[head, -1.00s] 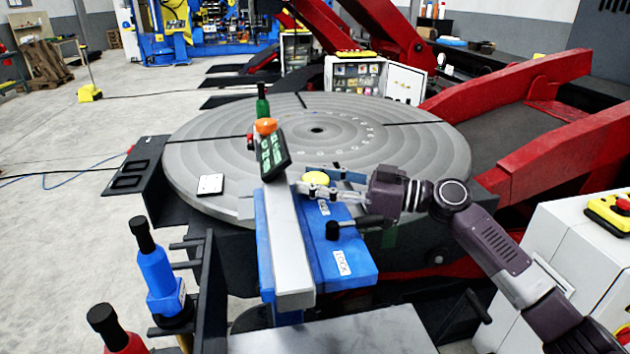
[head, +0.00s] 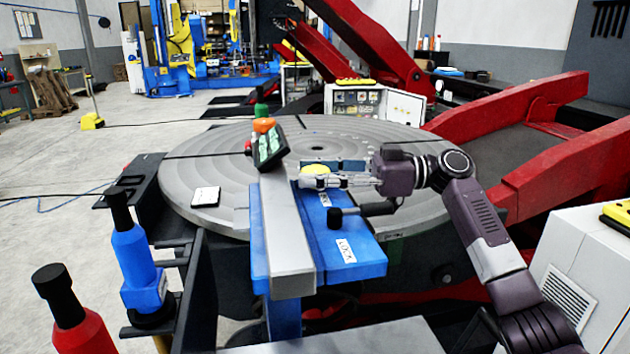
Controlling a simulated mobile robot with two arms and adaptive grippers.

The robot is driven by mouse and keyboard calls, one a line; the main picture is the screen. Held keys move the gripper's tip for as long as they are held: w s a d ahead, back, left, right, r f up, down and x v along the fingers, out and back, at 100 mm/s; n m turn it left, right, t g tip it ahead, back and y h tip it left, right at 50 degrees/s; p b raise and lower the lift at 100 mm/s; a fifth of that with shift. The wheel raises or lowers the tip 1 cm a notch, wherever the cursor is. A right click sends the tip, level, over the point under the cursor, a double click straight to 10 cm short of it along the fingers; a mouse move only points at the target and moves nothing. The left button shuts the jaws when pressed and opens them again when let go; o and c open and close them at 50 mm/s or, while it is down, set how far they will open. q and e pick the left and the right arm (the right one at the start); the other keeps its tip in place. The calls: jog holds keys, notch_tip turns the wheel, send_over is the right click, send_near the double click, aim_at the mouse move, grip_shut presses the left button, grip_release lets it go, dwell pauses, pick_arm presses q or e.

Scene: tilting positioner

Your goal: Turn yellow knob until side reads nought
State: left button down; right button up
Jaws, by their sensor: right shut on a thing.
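The yellow knob (head: 314,170) sits on the blue control fixture at the near edge of the round table. My right gripper (head: 318,181) comes in from the right and is shut on the knob; its fingers hide part of it. A dark tilted display (head: 270,152) with light green characters stands just left of the knob; its reading is too small to make out. The orange knob (head: 264,125) sits on top of the display. My left gripper is out of view.
The blue fixture (head: 360,264) carries a LOCK label and a black-knobbed lever (head: 335,217) just below my right gripper. A grey beam (head: 286,240) runs along its left. The grey round table (head: 400,140) lies behind. Blue (head: 132,262) and red (head: 70,310) black-topped tools stand at left.

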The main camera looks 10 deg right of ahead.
jog(key=shift+r, duration=0.1)
jog(key=o, duration=1.2)
jog(key=s+d, duration=0.2)
jog(key=d, duration=1)
jog(key=shift+s, duration=0.15)
